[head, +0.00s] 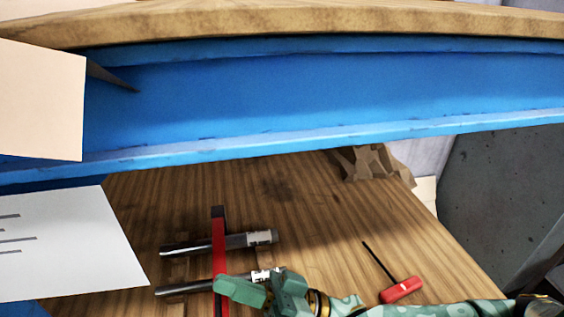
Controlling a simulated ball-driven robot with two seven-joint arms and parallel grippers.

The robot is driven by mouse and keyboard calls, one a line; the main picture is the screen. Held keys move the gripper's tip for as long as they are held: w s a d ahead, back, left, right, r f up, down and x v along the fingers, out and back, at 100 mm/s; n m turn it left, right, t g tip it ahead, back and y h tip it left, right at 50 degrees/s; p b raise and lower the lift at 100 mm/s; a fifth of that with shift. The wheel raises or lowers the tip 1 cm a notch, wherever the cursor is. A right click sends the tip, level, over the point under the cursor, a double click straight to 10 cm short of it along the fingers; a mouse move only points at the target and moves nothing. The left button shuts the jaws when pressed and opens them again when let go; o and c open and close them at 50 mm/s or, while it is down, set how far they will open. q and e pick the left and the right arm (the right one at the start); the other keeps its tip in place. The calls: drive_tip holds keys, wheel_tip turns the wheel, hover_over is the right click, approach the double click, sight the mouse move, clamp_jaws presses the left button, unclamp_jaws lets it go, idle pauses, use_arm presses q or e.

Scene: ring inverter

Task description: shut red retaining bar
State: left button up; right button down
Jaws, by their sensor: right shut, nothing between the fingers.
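The red retaining bar (219,250) has a black top end and runs nearly straight up and down in the head view. It crosses two dark rods (180,250) with white labels that lie on the wooden surface. My right gripper (228,287) is teal, reaches in from the lower right and is shut with nothing in it. Its fingertips overlap the lower part of the bar in the picture; I cannot tell whether they touch it. The bar's lower end runs to the picture's bottom edge. My left gripper is not in view.
A red-handled tool (401,290) with a thin dark shaft lies right of the rods. A blue beam (300,95) spans the view above the wooden surface (310,200). A white printed sheet (65,245) and a beige panel (40,100) are at left. A brown crumpled object (370,163) sits behind.

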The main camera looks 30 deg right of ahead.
drive_tip(key=s+d+p, duration=0.2)
drive_tip(key=s+d, duration=0.5)
drive_tip(key=d, duration=0.4)
drive_tip(key=shift+f, duration=0.3)
drive_tip(key=shift+s, duration=0.15)
